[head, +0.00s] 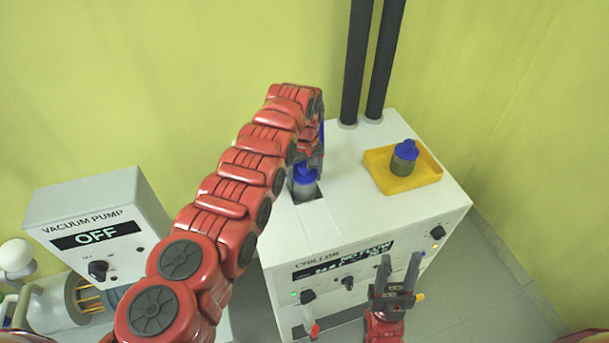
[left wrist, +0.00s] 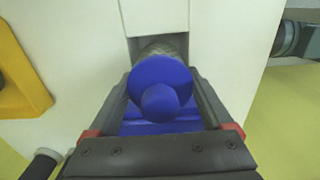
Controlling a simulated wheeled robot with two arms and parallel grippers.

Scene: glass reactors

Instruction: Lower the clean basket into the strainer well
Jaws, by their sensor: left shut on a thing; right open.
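The basket in my left gripper, grey with a blue cap (head: 305,175), is upright at the strainer well in the chiller top. My left gripper (head: 309,162) is shut on it. In the left wrist view the blue cap (left wrist: 160,88) sits between the jaws, and the grey body goes down beyond it at the dark edge of the well (left wrist: 147,45). How deep the basket is in the well I cannot tell. My right gripper (head: 402,272) is open and empty in front of the chiller's panel.
The white chiller (head: 345,225) has knobs and a display on its front. A second, darker basket with a blue cap (head: 404,157) stands in a yellow tray (head: 388,187) on its right. Two black pipes (head: 371,60) rise behind. A vacuum pump (head: 98,225) reading OFF stands left.

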